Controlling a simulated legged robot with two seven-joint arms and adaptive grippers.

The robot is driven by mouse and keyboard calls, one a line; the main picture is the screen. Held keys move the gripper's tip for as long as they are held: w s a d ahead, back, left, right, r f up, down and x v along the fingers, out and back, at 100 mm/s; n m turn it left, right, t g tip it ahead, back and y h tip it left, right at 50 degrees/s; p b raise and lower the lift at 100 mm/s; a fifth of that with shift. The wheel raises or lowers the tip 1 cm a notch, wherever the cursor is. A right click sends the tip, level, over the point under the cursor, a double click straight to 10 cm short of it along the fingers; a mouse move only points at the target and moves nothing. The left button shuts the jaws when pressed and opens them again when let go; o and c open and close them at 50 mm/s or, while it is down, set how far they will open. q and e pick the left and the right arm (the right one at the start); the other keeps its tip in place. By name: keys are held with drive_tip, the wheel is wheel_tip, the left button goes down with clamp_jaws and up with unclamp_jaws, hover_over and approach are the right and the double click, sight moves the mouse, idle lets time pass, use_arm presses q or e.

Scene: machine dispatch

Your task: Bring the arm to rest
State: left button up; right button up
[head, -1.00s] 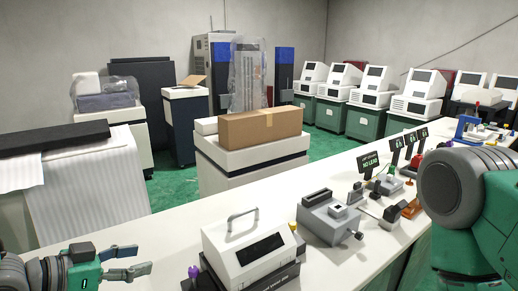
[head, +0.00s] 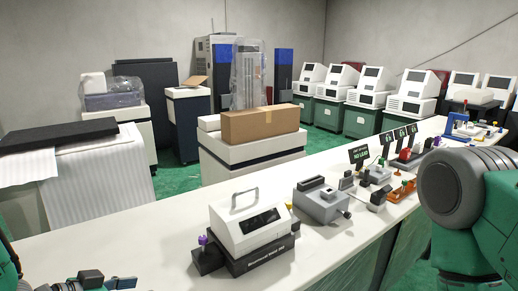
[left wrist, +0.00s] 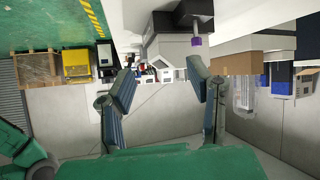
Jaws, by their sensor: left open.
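My left gripper (head: 120,283) shows at the bottom left edge of the head view, low by the white counter (head: 150,237), mostly cut off by the frame. In the left wrist view its two fingers (left wrist: 161,68) are spread apart with nothing between them. That view appears upside down, with the counter at the top. My right arm (head: 470,195) fills the right edge of the head view, and its gripper is out of the picture.
A white handled machine (head: 243,231) on a dark base stands on the counter, with a purple-knobbed part (head: 205,254) beside it. A grey device (head: 322,203) and several small fixtures stand further right. A cardboard box (head: 260,125) sits on a cabinet behind.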

use_arm(q)
drive_tip(key=s+a+f+n+g+y, duration=0.25)
drive_tip(key=s+f+g+y, duration=0.2)
drive_tip(key=s+f, duration=0.85)
drive_tip(key=s+a+f+n+g+y, duration=0.25)
drive_tip(key=s+f+n+g, duration=0.4)
drive_tip(key=s, duration=0.95)
drive_tip(key=w+d+f+m+t+b, duration=0.2)
drive_tip(key=w+f+m+b, duration=0.1)
drive_tip(key=f+b, duration=0.7)
drive_tip(key=shift+f, duration=0.25)
drive_tip(key=shift+w, duration=0.15)
